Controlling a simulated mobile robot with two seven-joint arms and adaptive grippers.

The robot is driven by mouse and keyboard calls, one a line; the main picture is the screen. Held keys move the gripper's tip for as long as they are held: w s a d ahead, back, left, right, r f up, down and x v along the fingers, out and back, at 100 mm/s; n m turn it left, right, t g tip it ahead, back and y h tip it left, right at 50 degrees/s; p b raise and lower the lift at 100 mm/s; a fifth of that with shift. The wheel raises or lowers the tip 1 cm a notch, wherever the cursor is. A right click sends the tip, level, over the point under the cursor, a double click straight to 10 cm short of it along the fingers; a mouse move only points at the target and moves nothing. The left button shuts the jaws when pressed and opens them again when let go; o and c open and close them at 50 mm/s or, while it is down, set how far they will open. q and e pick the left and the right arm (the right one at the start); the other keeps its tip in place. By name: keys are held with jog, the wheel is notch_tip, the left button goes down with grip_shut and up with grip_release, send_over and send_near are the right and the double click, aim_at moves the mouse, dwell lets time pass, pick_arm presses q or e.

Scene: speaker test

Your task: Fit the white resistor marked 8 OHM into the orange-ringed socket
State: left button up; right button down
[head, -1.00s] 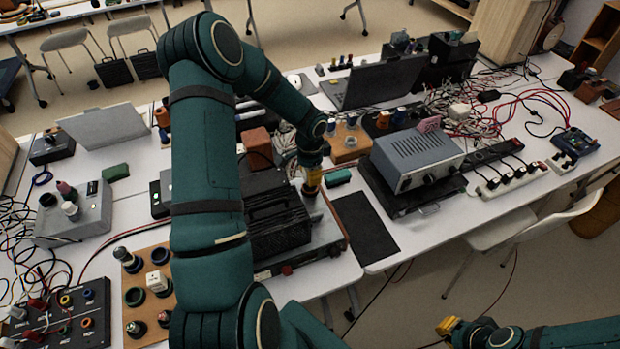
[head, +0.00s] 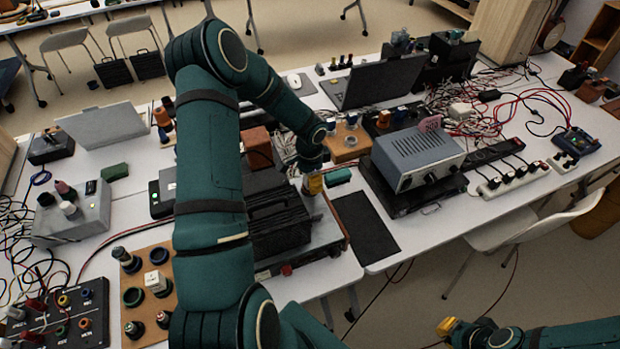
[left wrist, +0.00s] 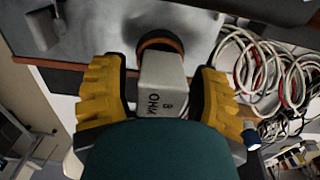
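The white resistor (left wrist: 163,78) marked 8 OHM stands between the two yellow fingers of my left gripper (left wrist: 160,95) in the left wrist view. Narrow gaps show between it and the fingers, so the gripper looks open around it. Its far end meets the orange-ringed socket (left wrist: 158,40); I cannot tell how deep it sits. In the head view my left gripper (head: 313,184) is low over the right side of the dark ribbed device (head: 278,222), hiding the resistor and most of the socket. My right gripper (head: 447,326) is at the bottom right, away from the table.
A wooden board (head: 150,328) at front left holds several parts, including another white block (head: 156,281). A grey amplifier-like box (head: 416,157) stands right of my left gripper, with a dark mat (head: 364,228) in front. Tangled cables (left wrist: 262,75) lie nearby.

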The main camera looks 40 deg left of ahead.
pick_arm(q)
jog(key=shift+r, duration=0.1)
jog(key=shift+r+p, duration=0.25)
jog(key=shift+p, duration=0.05)
notch_tip(320, 180, up, 12)
jog(key=p, duration=0.1)
jog(key=s+d+f+n+h, duration=0.1)
jog(key=d+f, duration=0.2)
jog(key=d, duration=0.5)
jog(key=s+d+f+n+t+h, duration=0.1)
jog(key=d+f+h, duration=0.1)
jog(key=d+f, duration=0.35)
jog(key=s+d+f+n+h, duration=0.1)
jog(key=d+f, duration=0.1)
jog(key=d, duration=0.7)
jog(key=s+d+f+n+t, duration=0.1)
jog(key=s+d+f+n, duration=0.3)
jog(key=s+d, duration=0.3)
jog(key=shift+s+d, duration=0.3)
jog(key=shift+s, duration=0.55)
jog(key=shift+f, duration=0.1)
